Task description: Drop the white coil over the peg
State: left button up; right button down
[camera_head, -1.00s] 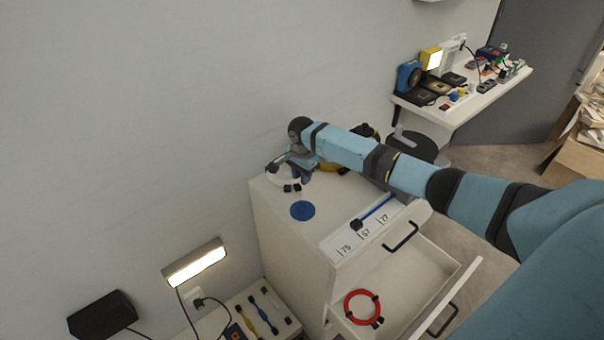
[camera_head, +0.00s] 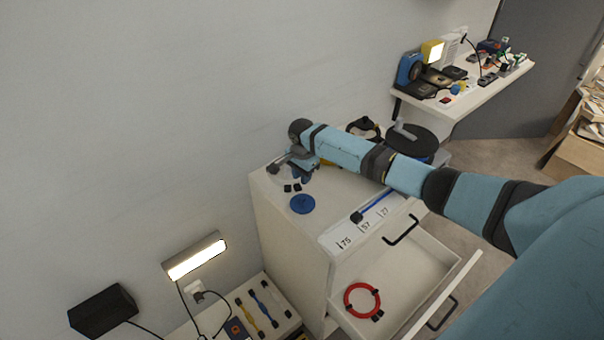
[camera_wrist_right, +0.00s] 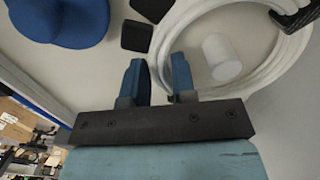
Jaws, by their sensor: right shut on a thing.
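My right gripper (camera_head: 289,163) is over the far left of the white cabinet top. In the right wrist view my right gripper (camera_wrist_right: 158,82) has its two blue fingers on either side of the white coil (camera_wrist_right: 241,91), shut on its near-left strands. A short white cylinder (camera_wrist_right: 222,57), which looks like the peg, shows inside the coil's loop. The loop surrounds it in the picture, but I cannot tell the coil's height over it. In the head view my wrist hides most of the coil and the peg. Dark ties sit along the coil. My left gripper is out of view.
A blue round piece with a raised middle (camera_head: 302,204) lies close in front of the coil. A black reel (camera_head: 408,142) stands at the right end of the cabinet. An open drawer (camera_head: 430,262) below holds a red coil (camera_head: 348,291). The wall is right behind the cabinet.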

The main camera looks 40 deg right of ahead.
jog(key=shift+f, duration=0.65)
jog(key=c, duration=0.8)
grip_release()
jog(key=shift+c, duration=0.2)
notch_tip(320, 180, up, 14)
jog(key=p, duration=0.1)
jog(key=shift+p, duration=0.3)
jog(key=shift+f, duration=0.15)
